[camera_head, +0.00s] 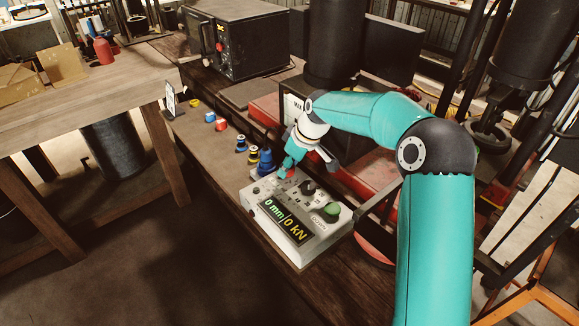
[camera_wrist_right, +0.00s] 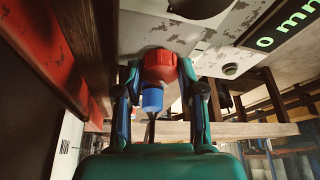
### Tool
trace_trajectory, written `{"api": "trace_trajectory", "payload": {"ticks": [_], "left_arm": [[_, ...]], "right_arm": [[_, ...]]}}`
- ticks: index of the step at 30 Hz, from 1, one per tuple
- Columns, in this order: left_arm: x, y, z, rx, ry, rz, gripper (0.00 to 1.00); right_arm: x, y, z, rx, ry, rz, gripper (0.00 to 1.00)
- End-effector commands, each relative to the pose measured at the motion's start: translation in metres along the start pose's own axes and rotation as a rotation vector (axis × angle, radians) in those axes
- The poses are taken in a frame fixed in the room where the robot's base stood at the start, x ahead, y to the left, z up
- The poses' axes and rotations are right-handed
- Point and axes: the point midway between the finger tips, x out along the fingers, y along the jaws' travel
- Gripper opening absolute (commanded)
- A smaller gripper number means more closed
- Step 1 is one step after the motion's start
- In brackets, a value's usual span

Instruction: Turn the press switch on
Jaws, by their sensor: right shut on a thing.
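The press control box (camera_head: 306,246) is pale and worn and stands on the bench. Its display (camera_head: 283,219) is lit and reads 0 mm and 0 kN. A red switch knob (camera_wrist_right: 160,64) sits on the box face in the wrist view. My right gripper (camera_head: 288,169) is over the box's far left corner. In the wrist view its fingers (camera_wrist_right: 161,72) are closed around the red knob, one on each side. In the head view the gripper mostly hides the knob. My left gripper is in neither view.
The box also carries a black knob (camera_head: 308,187) and a green button (camera_head: 332,210). Blue fittings (camera_head: 266,160) stand just left of my right gripper. The black press column (camera_head: 334,45) rises behind my arm. A black machine (camera_head: 235,42) stands at the back.

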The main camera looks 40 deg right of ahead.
Motion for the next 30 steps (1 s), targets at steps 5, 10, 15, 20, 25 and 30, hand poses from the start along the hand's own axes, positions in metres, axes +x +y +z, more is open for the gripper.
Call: {"api": "trace_trajectory", "payload": {"ticks": [5, 10, 15, 20, 25, 30], "left_arm": [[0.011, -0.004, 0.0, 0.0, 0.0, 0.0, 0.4], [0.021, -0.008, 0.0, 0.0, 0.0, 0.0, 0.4], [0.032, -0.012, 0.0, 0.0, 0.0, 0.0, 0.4], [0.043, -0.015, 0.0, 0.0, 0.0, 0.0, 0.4], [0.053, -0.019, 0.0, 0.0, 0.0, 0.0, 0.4], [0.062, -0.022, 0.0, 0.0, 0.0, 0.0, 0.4]], "right_arm": [[0.002, -0.001, 0.0, 0.11, 0.005, 0.05, 0.04], [0.002, -0.001, -0.001, 0.247, 0.005, 0.108, 0.04], [0.002, -0.002, -0.001, 0.396, 0.007, 0.17, 0.04], [0.003, -0.003, -0.002, 0.536, 0.008, 0.227, 0.04], [0.003, -0.003, -0.003, 0.684, 0.008, 0.289, 0.04], [0.002, -0.004, -0.003, 0.836, 0.007, 0.35, 0.04]]}}
